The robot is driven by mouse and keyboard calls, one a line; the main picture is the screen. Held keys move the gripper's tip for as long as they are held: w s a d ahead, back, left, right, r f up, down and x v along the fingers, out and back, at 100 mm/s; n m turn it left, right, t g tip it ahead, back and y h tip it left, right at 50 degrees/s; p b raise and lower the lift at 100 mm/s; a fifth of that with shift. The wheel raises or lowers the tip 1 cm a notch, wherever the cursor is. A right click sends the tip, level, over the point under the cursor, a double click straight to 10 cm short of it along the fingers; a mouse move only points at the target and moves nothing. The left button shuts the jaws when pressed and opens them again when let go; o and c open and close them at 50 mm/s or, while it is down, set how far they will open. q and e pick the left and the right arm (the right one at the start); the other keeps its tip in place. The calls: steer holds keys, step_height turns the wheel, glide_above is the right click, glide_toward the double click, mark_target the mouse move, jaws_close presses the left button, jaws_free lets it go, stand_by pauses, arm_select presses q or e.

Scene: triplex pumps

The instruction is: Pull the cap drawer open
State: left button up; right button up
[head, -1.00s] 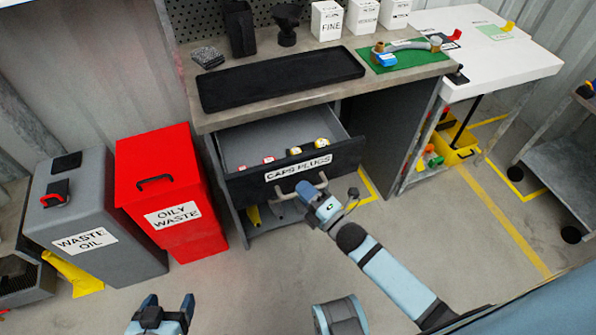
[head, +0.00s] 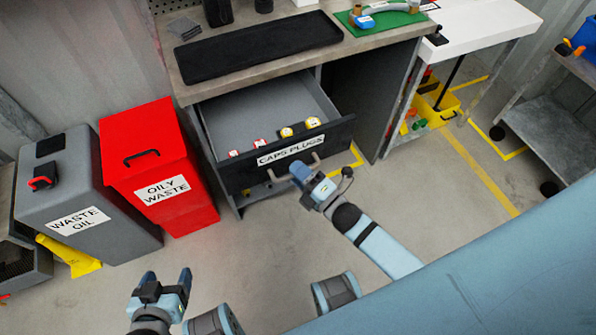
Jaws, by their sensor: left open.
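The cap drawer (head: 237,178), dark-fronted with a CAPS PLUGS label, stands well open under the grey workbench. Its bar handle (head: 278,179) is on the front face, below the label. Several small red-and-white and yellow caps (head: 286,132) lie inside near the front. My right gripper (head: 301,176) is at the right part of the handle; its fingertips are small and partly hidden, so I cannot tell whether they are closed on the bar. My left gripper (head: 168,281) is open and empty, low in the view, well away from the drawer.
A red oily waste bin (head: 160,165) and a grey waste oil bin (head: 85,200) stand left of the drawer. A black tray (head: 260,45) lies on the workbench. A white table (head: 490,25) is at the right. The floor in front is clear.

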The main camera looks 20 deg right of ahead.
steer(key=v, duration=1.3)
steer(key=shift+s+d, duration=0.15)
steer(key=shift+s, duration=0.2)
steer(key=shift+f, duration=0.1)
